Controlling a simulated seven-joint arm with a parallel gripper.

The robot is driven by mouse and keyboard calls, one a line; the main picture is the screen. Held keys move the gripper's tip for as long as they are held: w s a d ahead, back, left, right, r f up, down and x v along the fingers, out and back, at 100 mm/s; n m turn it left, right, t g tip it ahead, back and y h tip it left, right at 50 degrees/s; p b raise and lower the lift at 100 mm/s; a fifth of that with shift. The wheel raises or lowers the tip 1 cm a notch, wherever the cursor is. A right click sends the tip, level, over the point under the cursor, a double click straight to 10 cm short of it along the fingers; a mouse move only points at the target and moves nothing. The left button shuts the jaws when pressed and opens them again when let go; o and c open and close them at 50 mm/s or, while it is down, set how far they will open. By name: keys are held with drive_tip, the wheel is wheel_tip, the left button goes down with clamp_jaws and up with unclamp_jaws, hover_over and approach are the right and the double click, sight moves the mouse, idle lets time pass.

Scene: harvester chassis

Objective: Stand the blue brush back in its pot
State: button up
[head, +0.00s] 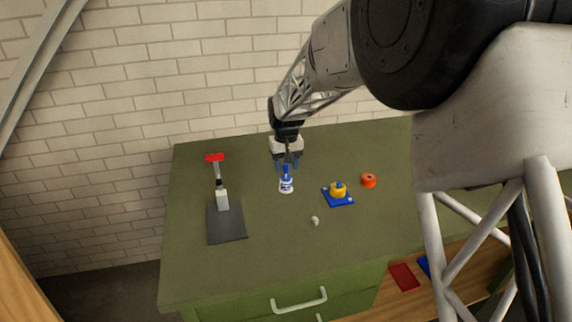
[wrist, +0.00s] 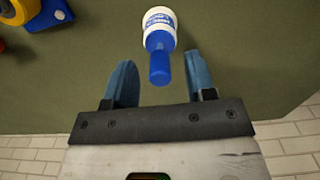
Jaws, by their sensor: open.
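A small white pot with a blue label (head: 286,187) stands upright on the green bench top. The blue brush (head: 286,172) stands in its mouth, handle up. In the wrist view the white pot (wrist: 160,17) is at the top middle, and the blue brush's handle (wrist: 159,66) points towards my gripper. My gripper (head: 287,165) points down just above and behind the pot. Its blue fingers are apart, one on each side of the handle, with a gap on both sides in the wrist view. Nothing is held. The brush's lower end is hidden inside the pot.
A small pale object (head: 315,221) lies in front. A brick wall is behind.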

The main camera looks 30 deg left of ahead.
drive_tip(key=shift+r, duration=3.9)
drive_tip(key=shift+d, duration=0.1)
drive_tip(key=shift+d+r, duration=0.15)
drive_tip(key=shift+d, duration=0.05)
drive_tip(key=s+d+r+m, duration=0.1)
drive_tip(key=s+d+r, duration=0.2)
drive_tip(key=d, duration=0.9)
drive_tip(key=s+d+r+m+t, duration=0.15)
drive_tip(key=d+r, duration=0.25)
drive_tip(key=d, duration=0.8)
drive_tip(key=s+d+r+m, duration=0.2)
drive_tip(key=s+d+r, duration=0.1)
drive_tip(key=d, duration=0.9)
drive_tip(key=s+d+f+m, duration=0.2)
drive_tip(key=s+d, duration=0.9)
drive_tip(key=s, duration=0.2)
drive_tip(key=s+d+f+m+t, duration=0.1)
drive_tip(key=s+d+f+m, duration=0.1)
drive_tip(key=s+d, duration=1)
drive_tip(key=shift+s+f+m, duration=0.35)
drive_tip(key=shift+s+f, duration=0.05)
drive_tip(key=shift+s, duration=0.1)
